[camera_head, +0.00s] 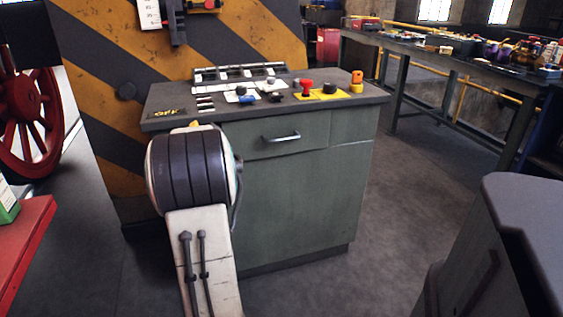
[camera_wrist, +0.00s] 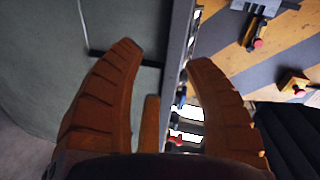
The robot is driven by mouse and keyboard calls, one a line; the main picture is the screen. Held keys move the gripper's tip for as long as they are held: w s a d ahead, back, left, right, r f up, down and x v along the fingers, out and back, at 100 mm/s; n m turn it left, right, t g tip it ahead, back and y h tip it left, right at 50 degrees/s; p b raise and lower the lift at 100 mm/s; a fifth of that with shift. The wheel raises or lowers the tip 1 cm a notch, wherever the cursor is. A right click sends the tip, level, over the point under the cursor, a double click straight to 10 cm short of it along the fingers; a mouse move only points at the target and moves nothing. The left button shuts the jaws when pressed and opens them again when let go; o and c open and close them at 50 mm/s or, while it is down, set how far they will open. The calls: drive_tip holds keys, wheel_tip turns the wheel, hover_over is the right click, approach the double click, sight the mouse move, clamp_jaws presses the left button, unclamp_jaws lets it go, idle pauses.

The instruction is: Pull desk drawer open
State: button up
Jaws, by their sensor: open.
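The grey-green desk (camera_head: 290,200) stands ahead with its drawer (camera_head: 305,140) just under the dark top. The drawer front looks flush with the desk, so it appears closed. Its metal bar handle (camera_head: 281,137) is in plain view, right of my arm. In the head view my arm hides nearly all of the gripper and the drawer's left end.
The desktop (camera_head: 160,122) carries switches, a red knob (camera_head: 307,85) and other controls. A striped yellow-black panel (camera_head: 100,45) stands behind. A red wheel (camera_head: 30,125) is at left, a cluttered workbench (camera_head: 430,60) at back right. The floor right of the desk is clear.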

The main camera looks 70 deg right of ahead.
drive_tip(key=s+d+f+m+g+h+b, duration=0.1)
drive_tip(key=s+d+f+m+h+b, duration=0.25)
drive_tip(key=s+d+f, duration=0.45)
drive_tip(key=m+g+h+b, duration=0.3)
drive_tip(key=m+b, duration=0.2)
drive_tip(key=m, duration=0.1)
approach(283, 140)
drive_tip(key=f+x, duration=0.1)
drive_tip(key=x, duration=0.3)
drive_tip(key=shift+n, duration=0.25)
drive_tip(key=shift+b+x, duration=2.6)
drive_tip(key=shift+x, duration=0.8)
drive_tip(key=shift+o, duration=0.2)
drive_tip(key=shift+r, duration=0.15)
clamp_jaws()
